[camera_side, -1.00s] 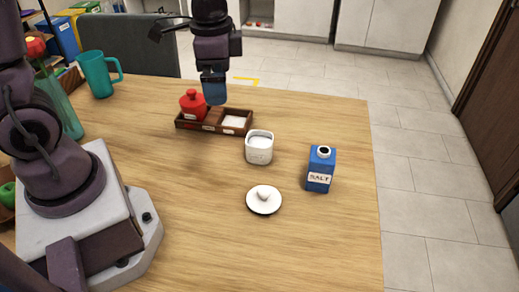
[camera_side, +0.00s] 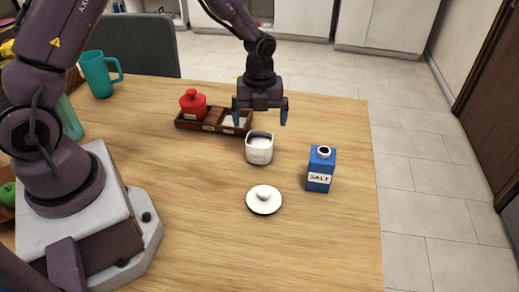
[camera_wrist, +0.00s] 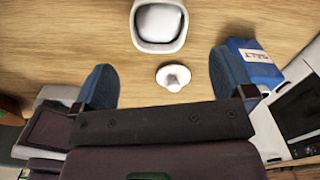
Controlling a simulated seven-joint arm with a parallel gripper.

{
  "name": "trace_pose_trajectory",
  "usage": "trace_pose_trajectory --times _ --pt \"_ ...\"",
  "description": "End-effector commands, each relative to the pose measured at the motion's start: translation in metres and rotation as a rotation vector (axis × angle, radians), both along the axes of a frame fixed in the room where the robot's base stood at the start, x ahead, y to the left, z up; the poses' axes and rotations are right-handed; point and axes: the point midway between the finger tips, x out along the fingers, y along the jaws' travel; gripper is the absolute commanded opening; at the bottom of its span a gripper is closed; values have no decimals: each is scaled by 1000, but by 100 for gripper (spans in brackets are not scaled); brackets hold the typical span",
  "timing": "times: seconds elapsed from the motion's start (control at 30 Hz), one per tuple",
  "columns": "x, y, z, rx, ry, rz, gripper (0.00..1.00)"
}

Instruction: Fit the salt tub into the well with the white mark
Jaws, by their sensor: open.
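The salt tub is a small white tub (camera_side: 259,154), open at the top with white contents and a label too small to read. It stands upright on the table and shows at the top of the wrist view (camera_wrist: 159,25). A dark wooden tray (camera_side: 214,115) behind it has a well with a white mark (camera_side: 228,121), empty and partly covered by a finger.
A red lidded pot (camera_side: 192,104) sits in the tray's left part. A white knobbed lid (camera_side: 264,203) lies in front of the tub. A blue box marked SALT (camera_side: 320,170) stands to its right. A teal mug (camera_side: 97,75) stands far left. The table front is clear.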

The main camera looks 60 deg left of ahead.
Motion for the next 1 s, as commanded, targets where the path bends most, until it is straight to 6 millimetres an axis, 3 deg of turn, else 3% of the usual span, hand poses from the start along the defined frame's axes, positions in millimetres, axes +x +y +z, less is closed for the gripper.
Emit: trace_pose_trajectory --times 0.1,0.37,0.6,0.93,1.0 --pt "0 0 -20 -1 3 1 100" --pt "0 0 -40 1 1 1 100" --pt "1 3 -75 1 2 1 100" --pt "2 3 -84 0 -1 3 100" --pt "1 3 -84 0 -1 3 86"
